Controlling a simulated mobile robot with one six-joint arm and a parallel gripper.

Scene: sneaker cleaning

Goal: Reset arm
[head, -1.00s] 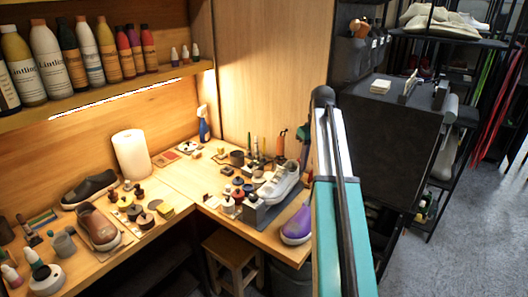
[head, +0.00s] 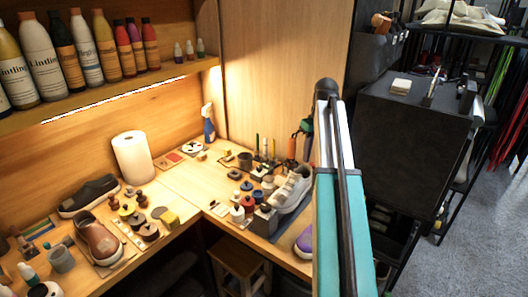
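My arm (head: 335,190), teal and silver with a dark joint at its top, rises from the bottom of the head view, right of centre. A dark and teal part (head: 306,128) shows just left of the arm's top, over the back of the workbench; it may be the end of my arm, but it is too small and partly hidden to tell. The fingers of my gripper cannot be made out.
The corner workbench (head: 180,183) holds a white sneaker (head: 292,190), a brown shoe (head: 97,238), a dark shoe (head: 90,196), a paper towel roll (head: 133,157) and small jars. A purple shoe (head: 304,240) is partly behind my arm. A stool (head: 238,262) stands below; grey floor (head: 475,240) is clear at right.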

